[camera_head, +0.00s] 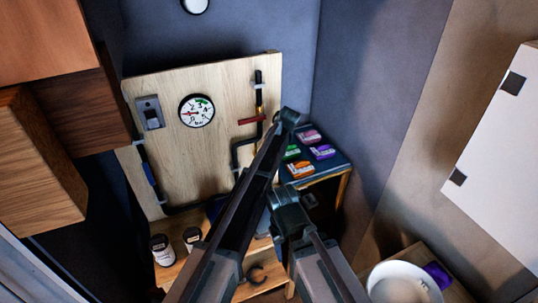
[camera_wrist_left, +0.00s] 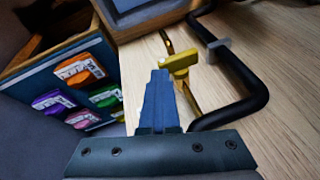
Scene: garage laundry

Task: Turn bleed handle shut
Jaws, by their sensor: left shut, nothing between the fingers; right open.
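A yellow handle (camera_wrist_left: 181,63) sits on a thin brass pipe by the wooden board in the left wrist view. My left gripper (camera_wrist_left: 160,78) is shut and empty, its tip just below and left of the yellow handle; I cannot tell whether they touch. In the head view my arm hides the left gripper, and I cannot make out the yellow handle. A red handle (camera_head: 251,120) lies level across the pipe on the board (camera_head: 220,84).
A round gauge (camera_head: 196,111) and a grey switch box (camera_head: 150,113) are on the board. Black pipe (camera_wrist_left: 245,85) bends close to my left gripper. Several coloured boxes (camera_head: 300,169) lie on a blue-topped shelf at right. Two jars (camera_head: 163,249) stand below the board.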

